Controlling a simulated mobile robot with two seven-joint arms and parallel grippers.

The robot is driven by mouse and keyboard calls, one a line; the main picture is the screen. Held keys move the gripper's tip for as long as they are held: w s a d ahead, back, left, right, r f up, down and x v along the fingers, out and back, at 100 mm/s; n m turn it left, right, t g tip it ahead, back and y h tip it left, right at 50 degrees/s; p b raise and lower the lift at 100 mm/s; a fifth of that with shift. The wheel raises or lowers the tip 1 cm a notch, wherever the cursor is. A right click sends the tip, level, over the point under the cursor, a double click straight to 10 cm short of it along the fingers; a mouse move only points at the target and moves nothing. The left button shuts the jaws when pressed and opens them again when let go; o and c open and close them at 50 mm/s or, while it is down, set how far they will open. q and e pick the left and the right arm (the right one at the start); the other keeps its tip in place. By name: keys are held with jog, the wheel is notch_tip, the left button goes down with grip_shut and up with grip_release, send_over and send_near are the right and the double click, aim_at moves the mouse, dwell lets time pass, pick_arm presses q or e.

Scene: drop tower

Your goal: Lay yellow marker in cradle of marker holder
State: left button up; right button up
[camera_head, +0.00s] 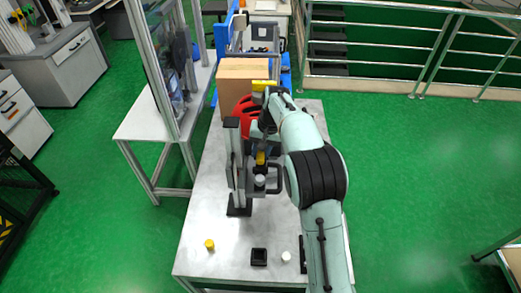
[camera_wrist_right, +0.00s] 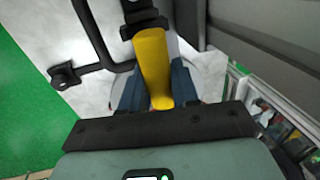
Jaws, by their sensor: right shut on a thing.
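My right gripper (camera_wrist_right: 158,95) is shut on a yellow piece, which I take for the yellow marker (camera_wrist_right: 153,65). The blue-grey fingers lie on either side of it in the wrist view. The marker's far end meets a black clip-like part (camera_wrist_right: 143,20); I cannot tell whether it rests in it. In the head view the yellow marker (camera_head: 260,158) shows beside the upright grey and black stand (camera_head: 237,165), below my right wrist. I cannot tell for sure which part is the marker holder's cradle. My left gripper is not in view.
A black handle (camera_wrist_right: 103,35) stands close to the left of the gripper. On the white table (camera_head: 215,262) are a yellow-topped piece (camera_head: 209,244), a black square block (camera_head: 259,257) and a white cylinder (camera_head: 286,256). A red object (camera_head: 243,112) and cardboard box (camera_head: 241,80) are behind.

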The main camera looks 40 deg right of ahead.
jog(key=shift+s+d+f, duration=0.1)
jog(key=shift+s+f, duration=0.05)
jog(key=shift+f, duration=0.05)
jog(key=o, duration=1)
jog(key=shift+o, duration=0.2)
jog(key=shift+d, duration=0.15)
jog(key=c, duration=0.3)
jog(key=shift+c, duration=0.3)
jog(key=shift+o, duration=0.2)
jog(key=shift+r, duration=0.1)
